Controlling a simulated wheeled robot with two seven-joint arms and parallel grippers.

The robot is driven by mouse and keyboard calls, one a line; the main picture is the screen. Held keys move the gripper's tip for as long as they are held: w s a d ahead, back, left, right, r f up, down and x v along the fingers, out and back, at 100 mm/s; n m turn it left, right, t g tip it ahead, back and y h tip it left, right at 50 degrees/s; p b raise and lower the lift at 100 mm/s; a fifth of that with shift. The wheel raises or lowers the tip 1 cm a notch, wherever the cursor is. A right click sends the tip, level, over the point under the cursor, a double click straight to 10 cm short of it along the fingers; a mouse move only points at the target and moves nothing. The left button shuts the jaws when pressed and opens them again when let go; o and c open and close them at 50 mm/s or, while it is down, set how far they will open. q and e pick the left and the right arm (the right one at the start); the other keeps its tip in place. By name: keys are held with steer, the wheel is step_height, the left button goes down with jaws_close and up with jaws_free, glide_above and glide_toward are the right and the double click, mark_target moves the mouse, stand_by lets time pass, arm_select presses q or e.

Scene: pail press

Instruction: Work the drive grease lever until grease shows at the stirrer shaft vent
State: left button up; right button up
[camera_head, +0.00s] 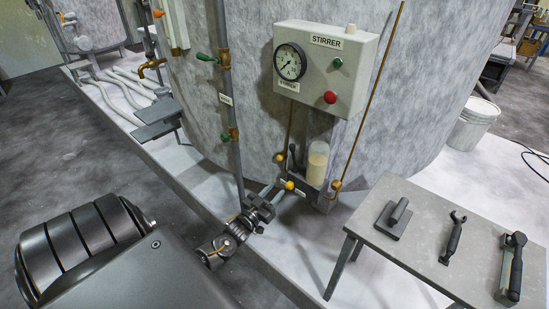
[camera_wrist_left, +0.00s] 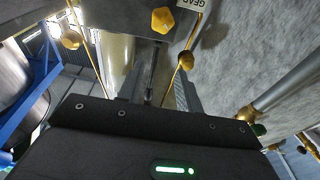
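Under the STIRRER box, a small grease unit with a clear, cream-filled reservoir (camera_head: 317,163) is fixed to the tank. A dark upright lever with a rounded knob (camera_head: 292,149) stands left of the reservoir. My left gripper (camera_head: 278,191) is just in front of and below it, by a yellow knob (camera_head: 289,185). In the left wrist view, the fingers (camera_wrist_left: 157,88) stand apart with a dark rod (camera_wrist_left: 151,75) in the gap; I see no clear grip on it. The yellow knob (camera_wrist_left: 163,20) is above, beside a partly cut label, "GEAR". I cannot tell which fitting is the vent. My right gripper is not in view.
The STIRRER box (camera_head: 345,70) carries a gauge (camera_head: 290,62) and a red button (camera_head: 330,97). A pipe with green-handled valves (camera_head: 226,60) runs left of it. A grey table (camera_head: 425,255) with hand tools stands right. A white bucket (camera_head: 475,122) is behind.

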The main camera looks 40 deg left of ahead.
arm_select(q)
step_height(320, 180, up, 10)
steer(key=w+t+h, duration=0.1)
steer(key=t, duration=0.2)
steer(key=shift+a+r+m, duration=0.2)
steer(key=shift+m, duration=0.1)
steer(key=shift+w, duration=0.15)
steer(key=b+x, duration=0.1)
steer(key=x, duration=0.6)
steer(key=shift+w, duration=0.4)
steer(key=shift+c, duration=0.6)
steer(key=shift+r, duration=0.1)
steer(key=c, duration=0.5)
